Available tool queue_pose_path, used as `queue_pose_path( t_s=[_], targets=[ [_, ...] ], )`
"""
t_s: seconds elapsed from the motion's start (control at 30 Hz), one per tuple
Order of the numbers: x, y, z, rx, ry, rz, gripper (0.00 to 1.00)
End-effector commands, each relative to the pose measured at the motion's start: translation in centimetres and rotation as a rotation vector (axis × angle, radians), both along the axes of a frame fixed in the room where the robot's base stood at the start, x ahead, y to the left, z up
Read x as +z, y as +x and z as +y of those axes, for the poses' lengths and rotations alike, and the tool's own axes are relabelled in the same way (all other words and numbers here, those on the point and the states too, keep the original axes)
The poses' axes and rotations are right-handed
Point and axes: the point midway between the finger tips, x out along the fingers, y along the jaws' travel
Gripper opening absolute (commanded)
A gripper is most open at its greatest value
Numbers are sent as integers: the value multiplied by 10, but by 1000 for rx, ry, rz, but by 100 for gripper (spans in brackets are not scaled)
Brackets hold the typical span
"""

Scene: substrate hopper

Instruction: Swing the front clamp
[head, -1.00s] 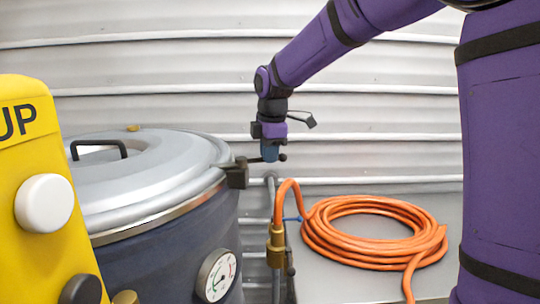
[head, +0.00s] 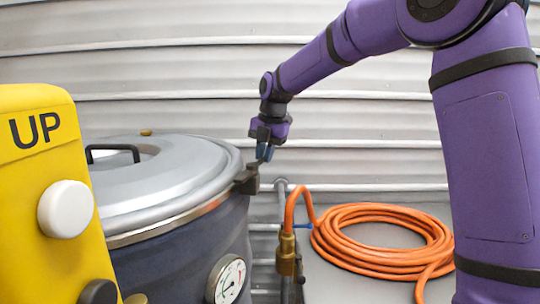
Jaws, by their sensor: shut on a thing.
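The front clamp (head: 246,181) is a dark block with a short lever on the right rim of the large lidded vessel (head: 180,245). My gripper (head: 264,157) points down just above and right of the clamp, with its blue-grey fingers shut on the clamp's lever. The fingers hide most of the lever, so its exact angle is hard to tell. The vessel's silver lid (head: 185,180) lies flat on its rim, with a black handle (head: 112,149) on top.
A yellow panel (head: 40,170) marked UP, with a white knob (head: 66,209), stands close at left. A pressure gauge (head: 229,280) is on the vessel's front. A coiled orange hose (head: 385,240) lies on a grey surface at right. A corrugated metal wall (head: 200,65) stands behind.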

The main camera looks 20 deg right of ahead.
Motion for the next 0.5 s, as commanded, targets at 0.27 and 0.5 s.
queue_pose_path(
  t_s=[0.27, 0.5],
  targets=[
    [0, 7, 9, 153, 0, -1, 0],
    [1, 9, 12, 213, -1, -3, 0]
  ],
)
